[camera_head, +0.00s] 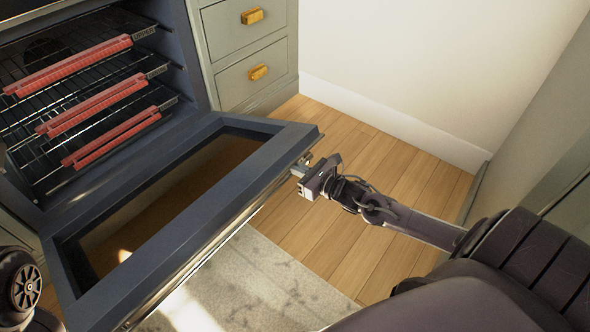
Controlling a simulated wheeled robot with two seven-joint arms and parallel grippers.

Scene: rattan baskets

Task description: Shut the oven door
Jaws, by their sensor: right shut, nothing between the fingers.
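The oven door (206,195) is dark blue-grey with a window, and it hangs open, lowered outward from the oven (192,70). A metal bar runs along its outer edge. My right gripper (299,178) is shut and empty at the door's right outer corner, close to the end of that bar. I cannot tell whether it touches the door. Part of my left arm (22,285) shows at the lower left; its gripper is out of view.
Several racks with red front guards (90,105) sit inside the oven. Grey drawers (250,75) with brass pulls stand beside it. A pale rug (255,285) lies below the door. Wooden floor (400,175) is clear up to the white wall (430,60).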

